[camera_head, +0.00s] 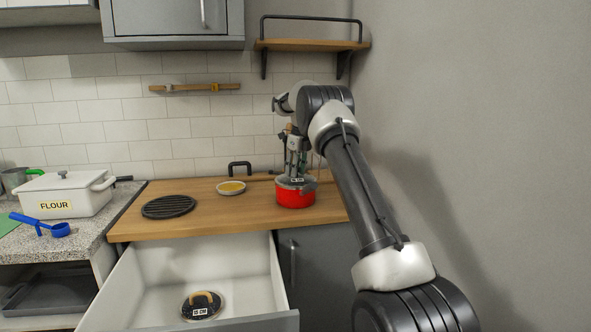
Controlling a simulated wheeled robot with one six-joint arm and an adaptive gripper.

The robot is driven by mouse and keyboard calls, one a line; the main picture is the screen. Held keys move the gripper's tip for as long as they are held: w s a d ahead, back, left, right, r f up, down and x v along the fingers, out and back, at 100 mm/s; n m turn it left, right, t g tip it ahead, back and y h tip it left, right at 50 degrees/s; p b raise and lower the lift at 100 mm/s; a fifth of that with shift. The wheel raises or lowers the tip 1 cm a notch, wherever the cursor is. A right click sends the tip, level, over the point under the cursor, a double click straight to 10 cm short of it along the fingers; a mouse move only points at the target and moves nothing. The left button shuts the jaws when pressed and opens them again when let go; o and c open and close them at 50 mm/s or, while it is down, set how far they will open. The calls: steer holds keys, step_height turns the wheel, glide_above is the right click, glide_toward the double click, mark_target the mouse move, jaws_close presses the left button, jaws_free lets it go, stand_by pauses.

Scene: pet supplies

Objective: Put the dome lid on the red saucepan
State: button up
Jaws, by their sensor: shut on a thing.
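The red saucepan (295,197) stands on the wooden worktop, right of centre. A grey lid (296,183) with a small white label is at the saucepan's mouth. Whether it is fully seated or slightly above the rim is too small to tell. My gripper (295,172) points down over the saucepan and is shut on this lid at its top; the fingers hide the grasped part. A second, dark lid (203,306) with a tan arched handle and a white label lies in the open drawer.
The open white drawer (150,270) juts out below the wooden worktop (190,222). A black round trivet (168,207) and a small yellow-filled dish (231,188) lie left of the saucepan. A white FLOUR box (62,197) and blue scoop (58,230) are on the left counter.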

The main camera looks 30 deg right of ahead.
steer(key=o, duration=1.3)
steer(key=r, duration=0.4)
steer(key=s+r, duration=0.1)
steer(key=r, duration=0.7)
steer(key=shift+s+d, duration=0.3)
steer(key=shift+d, duration=0.1)
